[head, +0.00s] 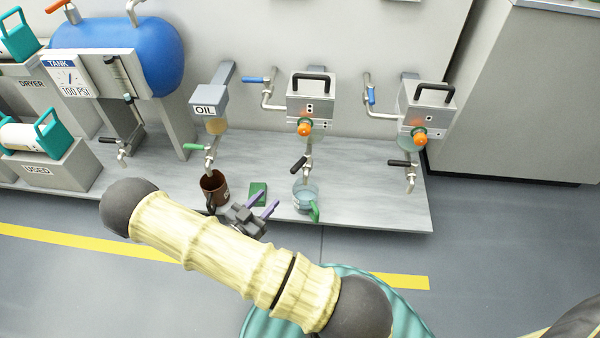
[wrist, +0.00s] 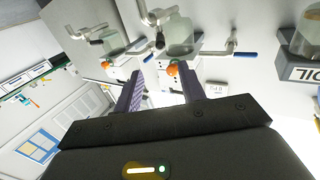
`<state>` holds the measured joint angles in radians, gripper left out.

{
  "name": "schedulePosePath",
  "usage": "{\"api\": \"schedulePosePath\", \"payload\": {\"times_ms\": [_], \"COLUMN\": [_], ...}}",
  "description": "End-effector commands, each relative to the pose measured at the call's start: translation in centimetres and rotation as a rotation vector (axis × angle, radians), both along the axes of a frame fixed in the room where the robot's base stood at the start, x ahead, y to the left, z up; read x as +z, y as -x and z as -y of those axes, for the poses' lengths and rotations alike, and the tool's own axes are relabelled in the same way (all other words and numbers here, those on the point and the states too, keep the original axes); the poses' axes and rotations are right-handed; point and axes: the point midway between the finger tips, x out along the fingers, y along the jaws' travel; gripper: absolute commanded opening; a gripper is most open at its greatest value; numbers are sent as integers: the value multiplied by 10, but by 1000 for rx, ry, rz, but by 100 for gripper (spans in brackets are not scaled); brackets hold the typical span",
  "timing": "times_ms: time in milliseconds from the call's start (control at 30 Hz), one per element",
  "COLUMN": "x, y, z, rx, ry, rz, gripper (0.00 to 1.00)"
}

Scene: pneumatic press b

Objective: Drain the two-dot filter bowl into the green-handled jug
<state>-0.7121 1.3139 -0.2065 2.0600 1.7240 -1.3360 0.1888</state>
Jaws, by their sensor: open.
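My gripper (head: 270,199) is open and empty, its purple fingers just above the bench front. They also show in the wrist view (wrist: 160,84), pointing towards the filter units. The clear jug with the green handle (head: 302,197) stands right of my gripper, under the middle filter's drain tap. It seems to hold pale blue liquid. The middle filter unit (head: 310,98) has an orange knob (head: 304,128), a black drain lever (head: 298,163) and a blue lever (head: 254,80) lying level. The right filter unit (head: 427,103) is similar. Their dot marks are too small to count surely.
A dark brown mug (head: 213,186) stands under the OIL unit (head: 208,103), left of my gripper. A flat green block (head: 258,192) lies between mug and jug. The right filter's blue lever (head: 371,95) hangs upright. The bench front right (head: 370,214) is clear.

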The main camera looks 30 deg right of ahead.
Motion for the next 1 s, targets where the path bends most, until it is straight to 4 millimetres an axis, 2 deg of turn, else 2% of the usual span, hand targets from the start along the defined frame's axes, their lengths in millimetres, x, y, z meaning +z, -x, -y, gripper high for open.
{"api": "schedulePosePath", "payload": {"times_ms": [300, 467, 667, 1000], "x": [1, 0, -2, -3], "y": [0, -4, -16, -43], "z": [1, 8, 34, 88], "rx": [-1, -2, -4, -3], "ry": [1, 0, 0, -1], "rz": [0, 1, 1, 2], "gripper": [40, 40, 40, 40]}}
